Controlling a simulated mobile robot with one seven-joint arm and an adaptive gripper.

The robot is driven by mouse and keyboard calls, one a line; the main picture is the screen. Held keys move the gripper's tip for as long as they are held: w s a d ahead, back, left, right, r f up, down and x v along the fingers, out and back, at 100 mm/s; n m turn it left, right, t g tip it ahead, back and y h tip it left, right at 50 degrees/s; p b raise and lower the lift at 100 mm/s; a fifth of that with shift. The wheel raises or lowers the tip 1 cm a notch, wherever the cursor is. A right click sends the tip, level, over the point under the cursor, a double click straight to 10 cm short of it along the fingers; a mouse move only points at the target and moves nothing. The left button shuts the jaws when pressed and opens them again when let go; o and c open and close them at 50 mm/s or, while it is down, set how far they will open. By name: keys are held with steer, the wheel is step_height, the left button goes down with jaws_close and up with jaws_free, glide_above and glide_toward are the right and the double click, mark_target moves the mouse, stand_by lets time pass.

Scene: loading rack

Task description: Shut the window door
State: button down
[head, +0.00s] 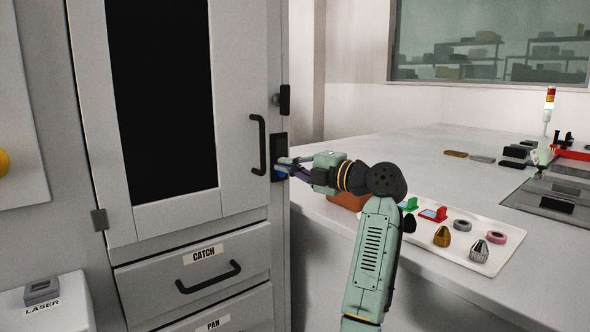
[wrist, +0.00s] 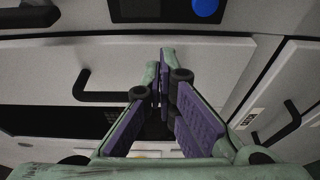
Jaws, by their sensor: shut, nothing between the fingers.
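The window door (head: 240,100) is the tall pale cabinet door with a dark glass pane (head: 160,90) and a black upright handle (head: 258,145). Its edge looks flush or nearly flush with the cabinet front; I cannot tell if a small gap remains. My gripper (head: 282,167) is at the cabinet's right edge, just right of the door handle, beside a dark panel with a blue button. In the wrist view my gripper (wrist: 162,75) is shut and empty, with the door handle (wrist: 95,90) to its left and the blue button (wrist: 205,7) above right.
A black latch-like part (head: 285,100) sits on the cabinet edge above the panel. Below the door are the CATCH drawer (head: 150,285) and PAN drawer. A bench (head: 350,155) at right carries a white tray (head: 495,262) with small parts. A LASER box (head: 45,308) stands at lower left.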

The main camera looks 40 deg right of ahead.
steer(key=s+d+b, duration=0.1)
steer(key=s+d, duration=0.5)
steer(key=s, duration=0.1)
steer(key=shift+s+d, duration=0.3)
steer(key=shift+d, duration=0.1)
